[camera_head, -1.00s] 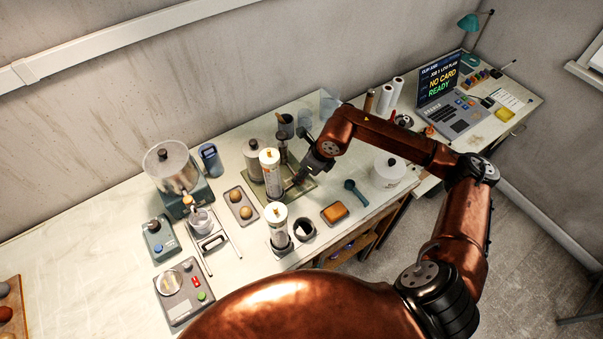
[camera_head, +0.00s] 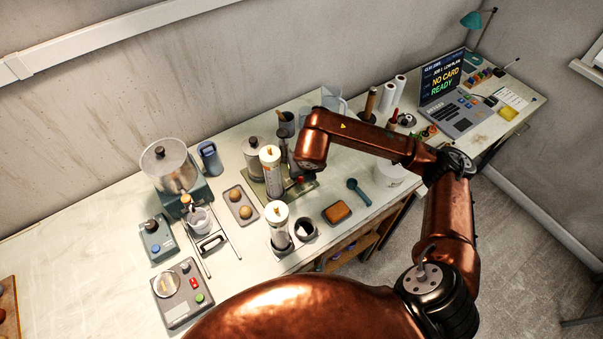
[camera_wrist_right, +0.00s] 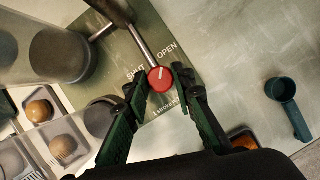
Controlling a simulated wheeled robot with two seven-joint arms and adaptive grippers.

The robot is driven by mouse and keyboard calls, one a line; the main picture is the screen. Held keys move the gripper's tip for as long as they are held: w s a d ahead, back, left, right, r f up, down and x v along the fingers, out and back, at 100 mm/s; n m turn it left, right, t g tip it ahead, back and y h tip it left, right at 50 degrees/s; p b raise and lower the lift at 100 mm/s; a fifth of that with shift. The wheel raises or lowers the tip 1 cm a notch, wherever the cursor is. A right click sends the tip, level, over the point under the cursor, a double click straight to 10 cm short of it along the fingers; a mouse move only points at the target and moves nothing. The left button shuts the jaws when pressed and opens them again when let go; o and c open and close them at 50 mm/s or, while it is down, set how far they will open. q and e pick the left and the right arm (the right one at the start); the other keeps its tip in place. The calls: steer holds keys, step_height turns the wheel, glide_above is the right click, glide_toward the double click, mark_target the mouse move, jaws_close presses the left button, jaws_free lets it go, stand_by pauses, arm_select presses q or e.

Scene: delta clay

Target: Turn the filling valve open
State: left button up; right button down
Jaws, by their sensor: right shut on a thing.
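The filling valve's red round knob (camera_wrist_right: 160,79) sits at the end of a metal rod (camera_wrist_right: 142,45) in the right wrist view. The rod lies between the words SHUT and OPEN printed on the green base plate (camera_wrist_right: 190,60). My right gripper (camera_wrist_right: 161,88) is shut on the red knob, its dark green fingers on either side. In the head view my right wrist (camera_head: 312,150) hangs over the plate's right part and hides the gripper. The clear filling cylinder (camera_head: 271,172) stands left of it. My left gripper is not in view.
A teal scoop (camera_head: 358,191) and an orange block (camera_head: 337,212) lie to the right and front. A second cylinder (camera_head: 279,226) stands in front. A tray with two round balls (camera_head: 239,202) is to the left. A laptop (camera_head: 450,95) sits far right.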

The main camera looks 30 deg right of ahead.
steer(key=shift+m, duration=0.4)
steer(key=c, duration=1.7)
jaws_free()
steer(key=shift+o, duration=0.2)
steer(key=shift+r, duration=0.1)
steer(key=v, duration=1.1)
steer(key=shift+r, duration=0.35)
steer(key=shift+s+a, duration=0.15)
